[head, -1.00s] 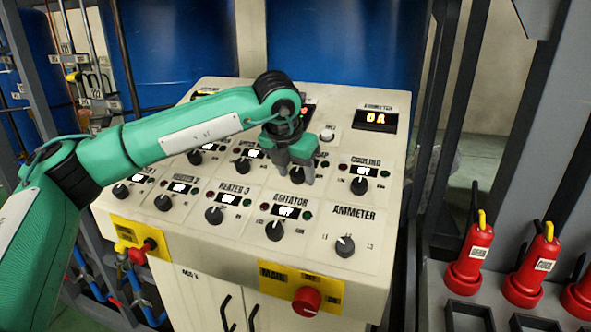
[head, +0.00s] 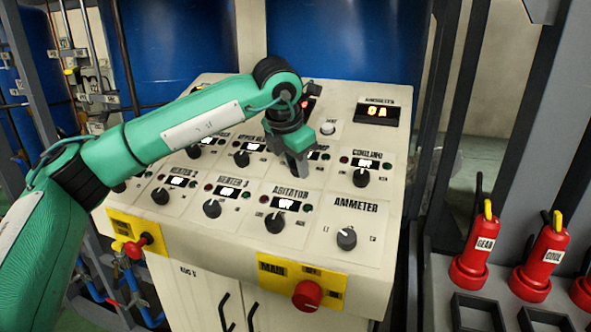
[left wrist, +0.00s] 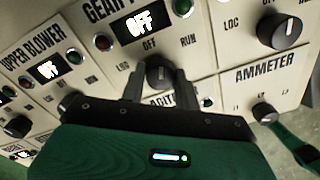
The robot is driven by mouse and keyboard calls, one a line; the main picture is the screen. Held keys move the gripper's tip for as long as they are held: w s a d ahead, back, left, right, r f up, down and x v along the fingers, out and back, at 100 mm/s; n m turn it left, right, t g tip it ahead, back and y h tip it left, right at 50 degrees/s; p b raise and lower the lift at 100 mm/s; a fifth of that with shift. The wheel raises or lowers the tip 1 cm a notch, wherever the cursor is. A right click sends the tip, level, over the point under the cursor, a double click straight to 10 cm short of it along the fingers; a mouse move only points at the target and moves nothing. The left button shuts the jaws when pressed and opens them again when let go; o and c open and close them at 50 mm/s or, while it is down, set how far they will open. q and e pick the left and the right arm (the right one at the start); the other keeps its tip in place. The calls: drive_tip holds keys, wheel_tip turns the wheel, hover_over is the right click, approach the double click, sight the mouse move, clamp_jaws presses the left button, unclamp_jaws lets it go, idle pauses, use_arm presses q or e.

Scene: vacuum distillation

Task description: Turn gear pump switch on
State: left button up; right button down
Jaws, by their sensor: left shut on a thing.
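The gear pump switch (left wrist: 159,70) is a dark round knob below the label "GEAR P…" in the left wrist view. Its display (left wrist: 139,25) reads OFF, with a red lamp on its left and a green lamp on its right. The marks LOC, OFF and RUN stand around the knob. My left gripper (left wrist: 159,88) is shut on this knob, one finger on each side. In the head view my left gripper (head: 298,168) is at the panel and hides the knob.
The sloping control panel (head: 385,215) carries several similar knobs close by, including cooling (head: 361,178), agitator (head: 275,222) and ammeter (head: 346,238). A red main knob (head: 307,295) is on the front face. Red switches (head: 475,250) stand at the right.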

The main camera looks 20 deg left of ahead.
use_arm(q)
drive_tip(key=shift+f+m+b, duration=0.1)
drive_tip(key=shift+m+b, duration=0.25)
drive_tip(key=shift+m, duration=1.55)
drive_tip(key=shift+m+b, duration=0.35)
drive_tip(key=shift+m, duration=1.65)
use_arm(e)
drive_tip(key=shift+w+d+f, duration=0.1)
drive_tip(key=shift+w+f, duration=0.15)
drive_tip(key=shift+w, duration=0.3)
drive_tip(key=shift+w+d+f, duration=0.1)
drive_tip(key=shift+w+f, duration=0.15)
drive_tip(key=shift+w, duration=0.3)
drive_tip(key=shift+a, duration=0.6)
drive_tip(key=shift+w, duration=0.15)
